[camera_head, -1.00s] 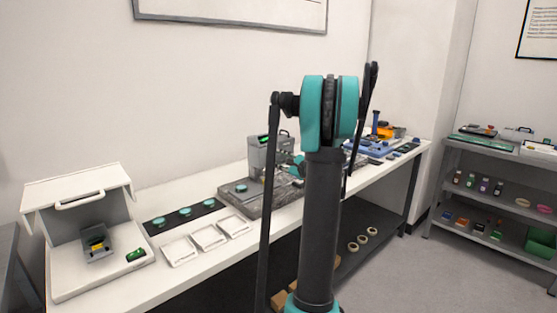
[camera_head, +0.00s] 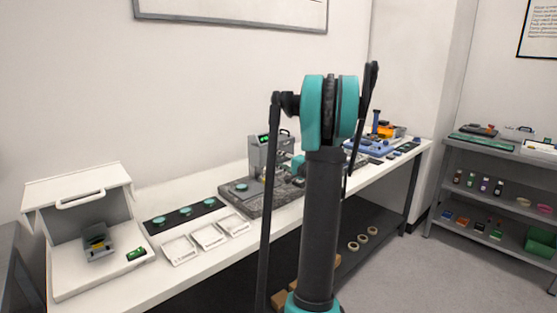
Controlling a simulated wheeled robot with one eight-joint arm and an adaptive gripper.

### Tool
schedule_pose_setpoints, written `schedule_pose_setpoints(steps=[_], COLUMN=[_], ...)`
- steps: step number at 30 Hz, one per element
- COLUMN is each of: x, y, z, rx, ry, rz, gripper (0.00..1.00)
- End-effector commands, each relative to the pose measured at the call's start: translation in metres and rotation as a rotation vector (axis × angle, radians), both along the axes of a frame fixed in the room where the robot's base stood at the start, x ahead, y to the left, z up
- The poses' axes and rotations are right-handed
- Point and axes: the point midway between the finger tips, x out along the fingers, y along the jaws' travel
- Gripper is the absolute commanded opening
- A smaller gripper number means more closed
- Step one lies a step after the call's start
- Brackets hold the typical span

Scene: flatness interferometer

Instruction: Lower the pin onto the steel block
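A grey measuring stand (camera_head: 257,153) with a small green display (camera_head: 265,138) stands on a dark stone slab (camera_head: 236,205) in the middle of the bench. A slim upright part shows under its head, but it is too small to tell whether this is the pin. I cannot make out the steel block for certain. A teal disc (camera_head: 241,187) lies at the slab's left. A teal part of my arm shows just right of the stand. My gripper is near the stand, mostly hidden behind my arm, and its fingers cannot be made out.
Left on the bench are a white hooded box (camera_head: 78,190), a dark strip (camera_head: 157,226) with several teal discs, and white trays (camera_head: 209,236). Blue and orange items stand at the far right end. A grey shelf unit (camera_head: 477,150) is at right.

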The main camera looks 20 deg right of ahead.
Motion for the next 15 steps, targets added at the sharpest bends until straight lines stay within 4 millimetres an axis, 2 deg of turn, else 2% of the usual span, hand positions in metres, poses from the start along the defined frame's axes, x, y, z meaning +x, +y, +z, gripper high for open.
schedule_pose_setpoints(steps=[6, 15], x=[-0.0007, -0.0007], y=[0.0004, 0.0004], z=[-0.0012, -0.0016], rx=[-0.096, -0.148], ry=[-0.034, -0.052], rz=[0.001, 0.001], gripper=[0.06, 0.06])
